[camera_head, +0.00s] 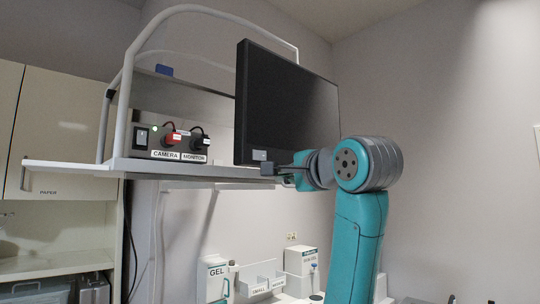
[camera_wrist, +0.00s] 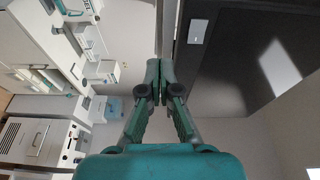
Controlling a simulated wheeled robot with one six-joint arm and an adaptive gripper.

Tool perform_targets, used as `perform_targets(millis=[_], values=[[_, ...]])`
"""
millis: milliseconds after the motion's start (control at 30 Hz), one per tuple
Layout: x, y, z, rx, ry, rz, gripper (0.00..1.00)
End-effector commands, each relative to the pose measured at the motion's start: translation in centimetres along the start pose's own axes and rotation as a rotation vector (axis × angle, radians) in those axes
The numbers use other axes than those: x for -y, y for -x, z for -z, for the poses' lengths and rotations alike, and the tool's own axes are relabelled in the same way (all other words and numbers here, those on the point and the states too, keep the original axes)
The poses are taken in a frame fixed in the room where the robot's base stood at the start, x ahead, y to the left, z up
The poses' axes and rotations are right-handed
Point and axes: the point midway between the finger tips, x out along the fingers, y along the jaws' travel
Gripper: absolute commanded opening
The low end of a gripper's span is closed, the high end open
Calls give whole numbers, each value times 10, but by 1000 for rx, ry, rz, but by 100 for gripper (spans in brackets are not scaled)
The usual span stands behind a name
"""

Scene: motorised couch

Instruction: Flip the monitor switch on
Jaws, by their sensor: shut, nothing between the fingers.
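The monitor (camera_head: 290,108) is a black screen, dark in the head view, mounted beside the shelf. A small pale rectangular piece (camera_head: 260,155) sits at its lower left corner; it looks like a switch, but its position cannot be read. In the wrist view the monitor (camera_wrist: 245,75) fills the upper right, with the pale piece (camera_wrist: 198,31) on its dark frame. My gripper (camera_head: 280,171) is just below the monitor's lower left corner. In the wrist view its fingertips (camera_wrist: 160,72) are together and empty, apart from the pale piece.
A box (camera_head: 170,143) labelled CAMERA and MONITOR, with plugs, a rocker and a green light, stands on the shelf (camera_head: 150,170). A metal rail (camera_head: 215,10) arches above. A GEL dispenser (camera_head: 214,280) and bins are below. Bare wall lies to the right.

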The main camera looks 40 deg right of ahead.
Motion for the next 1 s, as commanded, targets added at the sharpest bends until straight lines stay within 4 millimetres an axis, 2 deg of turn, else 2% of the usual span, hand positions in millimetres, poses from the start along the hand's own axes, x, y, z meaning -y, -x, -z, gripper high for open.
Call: perform_targets(millis=[33,100,333,767,867,1000], values=[[15,10,2,-6,-8,7,0],[28,21,3,-12,-21,8,0],[54,43,5,-24,-45,9,0],[57,46,6,-26,-50,8,0],[57,42,6,-25,-50,7,0],[57,27,6,-25,-52,6,0]])
